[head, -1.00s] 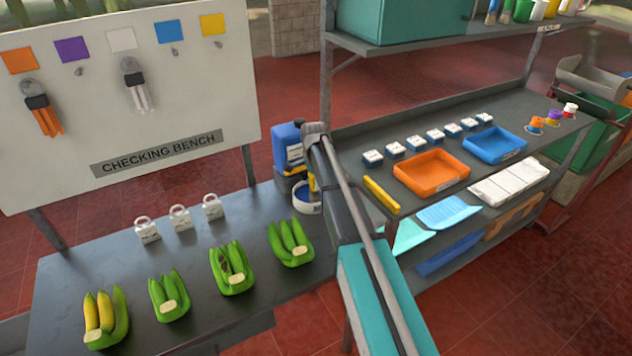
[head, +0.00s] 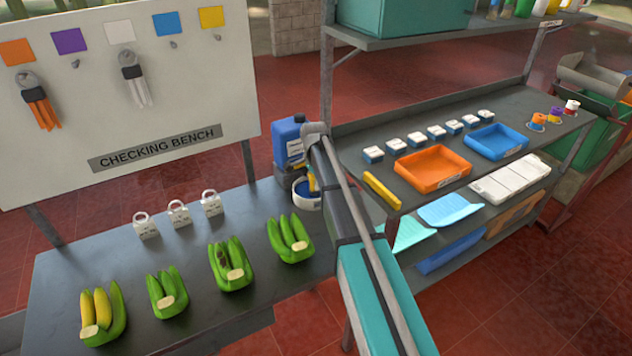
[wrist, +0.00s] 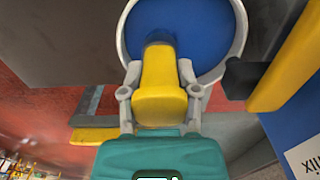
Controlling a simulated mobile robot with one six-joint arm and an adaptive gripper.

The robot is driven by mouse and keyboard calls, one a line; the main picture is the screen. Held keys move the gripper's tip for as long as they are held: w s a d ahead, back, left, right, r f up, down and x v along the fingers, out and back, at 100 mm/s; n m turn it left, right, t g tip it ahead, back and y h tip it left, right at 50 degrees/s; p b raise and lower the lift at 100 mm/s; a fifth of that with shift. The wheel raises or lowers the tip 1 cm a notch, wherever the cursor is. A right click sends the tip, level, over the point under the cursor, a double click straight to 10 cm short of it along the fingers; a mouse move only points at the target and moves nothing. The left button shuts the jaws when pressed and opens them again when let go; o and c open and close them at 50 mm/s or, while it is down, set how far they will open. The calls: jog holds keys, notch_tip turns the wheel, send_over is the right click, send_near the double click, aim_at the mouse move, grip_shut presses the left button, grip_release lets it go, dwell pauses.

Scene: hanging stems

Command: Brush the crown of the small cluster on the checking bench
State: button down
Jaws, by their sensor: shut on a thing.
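Several green banana clusters lie on the dark checking bench (head: 200,335). The smallest-looking one (head: 167,294) is second from the left, with its pale cut crown facing the front. My gripper (wrist: 160,85) is shut on the yellow handle of a brush (wrist: 160,75). The brush points down into a round white pot (wrist: 128,45) of blue liquid, and its dark tip meets the blue surface. How deep it dips I cannot tell. In the head view the pot (head: 306,203) stands at the bench's back right, partly hidden by my arm, well right of the small cluster.
A blue jug (head: 288,142) stands close behind the pot. White tags (head: 178,215) stand behind the clusters. Other clusters (head: 101,318) (head: 230,268) (head: 290,240) flank the small one. A shelf rack with orange (head: 433,170) and blue (head: 497,142) trays is at right.

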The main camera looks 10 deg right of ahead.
jog(key=shift+r, duration=0.1)
dwell(0.5)
notch_tip(320, 180, up, 10)
jog(key=p, duration=1)
jog(key=shift+f, duration=0.2)
jog(key=shift+f+b, duration=1.05)
jog(key=shift+b, duration=0.1)
jog(key=shift+s, duration=0.2)
